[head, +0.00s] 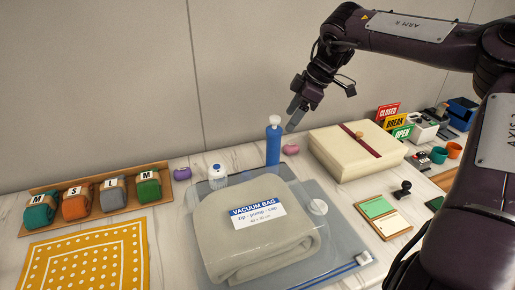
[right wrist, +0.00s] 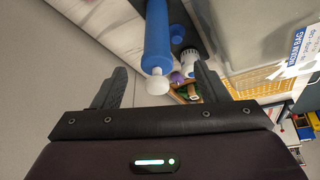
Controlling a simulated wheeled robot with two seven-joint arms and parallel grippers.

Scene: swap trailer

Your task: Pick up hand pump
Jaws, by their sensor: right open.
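The hand pump (head: 273,142) is a blue upright cylinder with a white top. It stands at the back of the counter, behind the vacuum bag (head: 345,243) with its folded beige blanket. My right gripper (head: 292,122) is beside the pump's upper part, just to its right, and apart from it in the head view. In the right wrist view the pump (right wrist: 157,40) shows between the two open fingers of my right gripper (right wrist: 160,85), its white end toward the palm. The fingers hold nothing. My left gripper is not in view.
A white-capped bottle (head: 217,177) stands left of the pump. A pink item (head: 290,149) lies close to its right, near a cream box (head: 355,150) with a red band. Rolled cloths on a wooden tray (head: 60,191) are at left. The wall is close behind.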

